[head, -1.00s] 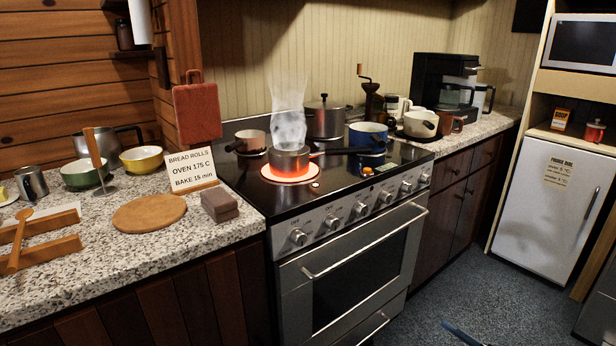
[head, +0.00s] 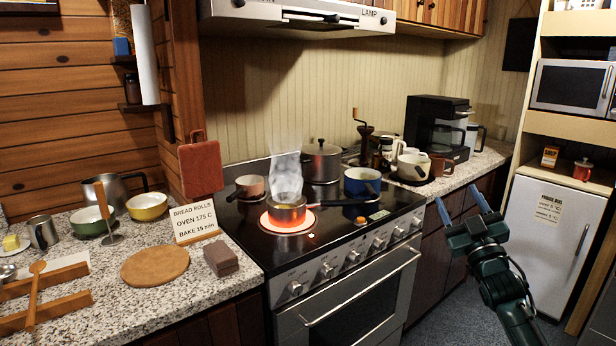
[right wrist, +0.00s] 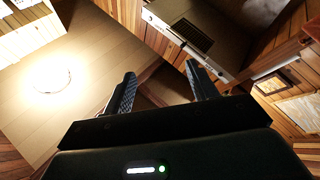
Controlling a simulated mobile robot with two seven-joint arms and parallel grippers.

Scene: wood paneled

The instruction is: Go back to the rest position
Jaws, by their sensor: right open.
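My right gripper (head: 460,205) is raised at the right of the head view, in front of the lower cabinets and right of the stove. Its two fingers point up and stand apart, with nothing between them. In the right wrist view the fingers (right wrist: 160,85) are also spread and empty, with the ceiling (right wrist: 95,70) and the range hood (right wrist: 200,35) beyond. My left gripper is not in view.
The stove (head: 340,240) has a glowing burner under a steaming small pot (head: 287,212). A blue pot (head: 362,182) and a large lidded pot (head: 321,162) stand behind. A coffee maker (head: 435,125) is on the back counter. Blue-grey floor (head: 450,310) lies around the right arm.

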